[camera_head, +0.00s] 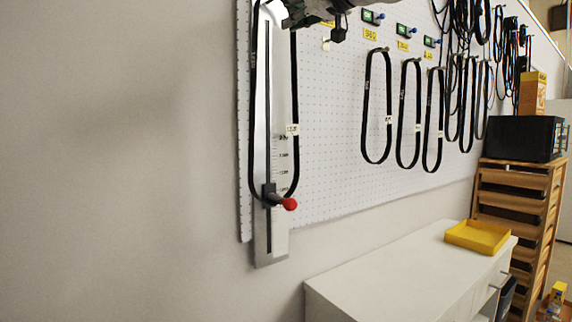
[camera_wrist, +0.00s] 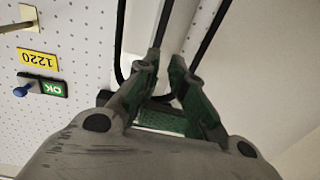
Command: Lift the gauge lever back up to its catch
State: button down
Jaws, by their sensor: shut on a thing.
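The tall grey gauge (camera_head: 281,100) hangs on the pegboard's left edge, with a dark slot along it and marks low down. The lever with its red knob (camera_head: 290,204) is low on the gauge, far below my gripper. A long black belt (camera_head: 295,80) loops around the gauge and reaches down to the lever's slider (camera_head: 268,194). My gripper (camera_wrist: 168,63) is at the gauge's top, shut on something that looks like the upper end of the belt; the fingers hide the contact. In the wrist view the belt (camera_wrist: 121,45) passes beside and behind the fingers. The catch cannot be made out.
More black belts (camera_head: 376,105) hang on the pegboard (camera_head: 330,180) to the right, near yellow labels and small green displays (camera_head: 373,17). A white cabinet (camera_head: 390,270) with a yellow tray (camera_head: 478,237) stands below right. The wall left of the gauge is clear.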

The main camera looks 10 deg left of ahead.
jog(key=shift+w+r, duration=0.1)
jog(key=shift+r, duration=0.2)
jog(key=shift+d, duration=0.1)
jog(key=f+v, duration=0.1)
jog(key=v, duration=0.5)
jog(key=shift+d, duration=0.4)
